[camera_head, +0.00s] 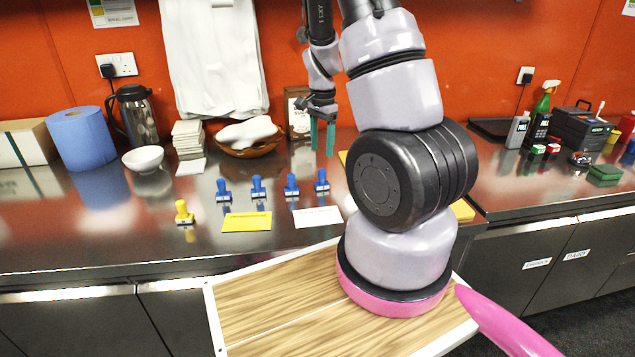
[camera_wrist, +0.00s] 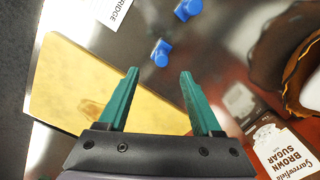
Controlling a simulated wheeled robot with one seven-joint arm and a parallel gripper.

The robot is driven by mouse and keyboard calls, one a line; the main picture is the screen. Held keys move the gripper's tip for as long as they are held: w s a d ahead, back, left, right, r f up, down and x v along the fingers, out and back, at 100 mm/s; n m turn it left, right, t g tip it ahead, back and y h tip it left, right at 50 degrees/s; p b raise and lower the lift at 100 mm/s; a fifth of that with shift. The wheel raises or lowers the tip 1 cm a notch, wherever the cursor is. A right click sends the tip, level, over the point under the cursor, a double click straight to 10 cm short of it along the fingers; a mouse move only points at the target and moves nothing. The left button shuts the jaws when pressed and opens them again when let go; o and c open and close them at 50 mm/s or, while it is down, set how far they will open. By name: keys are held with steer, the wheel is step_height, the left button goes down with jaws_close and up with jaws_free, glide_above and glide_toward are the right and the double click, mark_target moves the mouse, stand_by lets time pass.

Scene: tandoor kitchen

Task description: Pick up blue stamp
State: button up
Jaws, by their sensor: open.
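Several blue stamps stand upright in a row on the steel counter: one at the left (camera_head: 223,191), a second (camera_head: 257,187), a third (camera_head: 291,185) and the rightmost (camera_head: 321,181). My gripper (camera_head: 322,137) has teal fingers, points down, and is above and behind the rightmost stamp. In the wrist view my gripper (camera_wrist: 158,74) is open and empty. One blue stamp (camera_wrist: 160,52) shows just beyond the fingertips there, and another (camera_wrist: 187,9) is at the top edge. A yellow stamp (camera_head: 183,212) stands left of the row.
A yellow card (camera_head: 247,222) and a white card (camera_head: 317,217) lie in front of the row. A yellow board (camera_wrist: 75,95) is left of the fingers; a brown sugar bag (camera_wrist: 283,148) is at right. A basket (camera_head: 250,148) and white bowl (camera_head: 143,158) stand behind.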

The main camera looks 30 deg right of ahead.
mark_target(322, 170)
step_height(322, 170, down, 6)
steer(key=shift+f, duration=0.1)
steer(key=f, duration=0.4)
steer(key=shift+w+d+f, duration=0.2)
steer(key=shift+w+f, duration=0.05)
steer(key=shift+f, duration=0.15)
jaws_close()
